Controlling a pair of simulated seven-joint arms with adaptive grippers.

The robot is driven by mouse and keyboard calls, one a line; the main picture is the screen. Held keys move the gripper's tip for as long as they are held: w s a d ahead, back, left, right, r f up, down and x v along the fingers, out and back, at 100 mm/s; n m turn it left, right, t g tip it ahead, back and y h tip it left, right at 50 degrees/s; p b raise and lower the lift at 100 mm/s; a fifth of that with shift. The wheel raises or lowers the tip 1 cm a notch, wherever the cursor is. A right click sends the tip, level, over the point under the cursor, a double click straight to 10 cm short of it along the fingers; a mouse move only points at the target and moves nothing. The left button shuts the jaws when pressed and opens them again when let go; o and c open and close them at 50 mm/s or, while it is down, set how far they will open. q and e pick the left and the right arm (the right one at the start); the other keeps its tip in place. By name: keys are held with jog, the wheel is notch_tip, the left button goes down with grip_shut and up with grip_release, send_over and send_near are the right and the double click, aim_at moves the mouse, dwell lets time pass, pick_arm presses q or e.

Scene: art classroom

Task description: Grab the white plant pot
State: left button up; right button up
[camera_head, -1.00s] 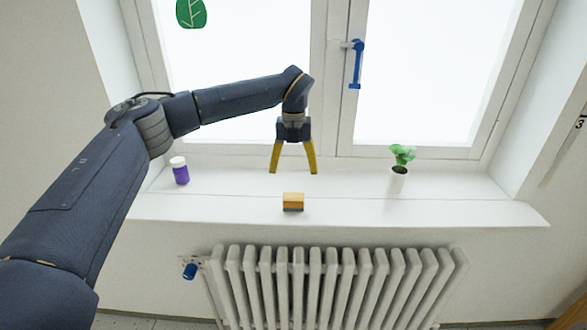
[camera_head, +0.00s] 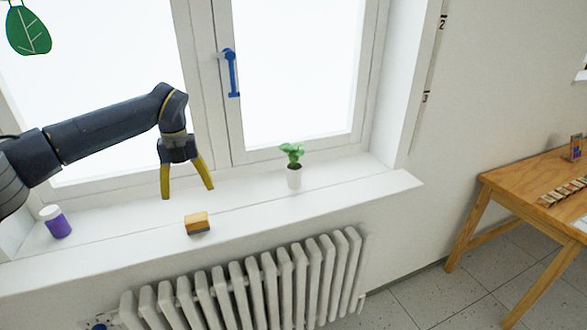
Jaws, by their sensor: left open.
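The white plant pot (camera_head: 294,179) stands upright on the white windowsill, with a green leafy plant (camera_head: 291,153) in it. My left gripper (camera_head: 188,195) has yellow fingers spread apart, pointing down, with nothing between them. It is above the sill to the left of the pot and well apart from it. My right gripper is not in the head view.
A yellow block with a dark base (camera_head: 197,223) lies on the sill just below my left gripper. A purple jar with a white lid (camera_head: 55,221) stands at the left. A radiator (camera_head: 250,280) is below the sill. A wooden table (camera_head: 530,190) is at the right. The sill between block and pot is clear.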

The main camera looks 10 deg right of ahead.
pick_arm(q)
jog(key=shift+c, duration=0.6)
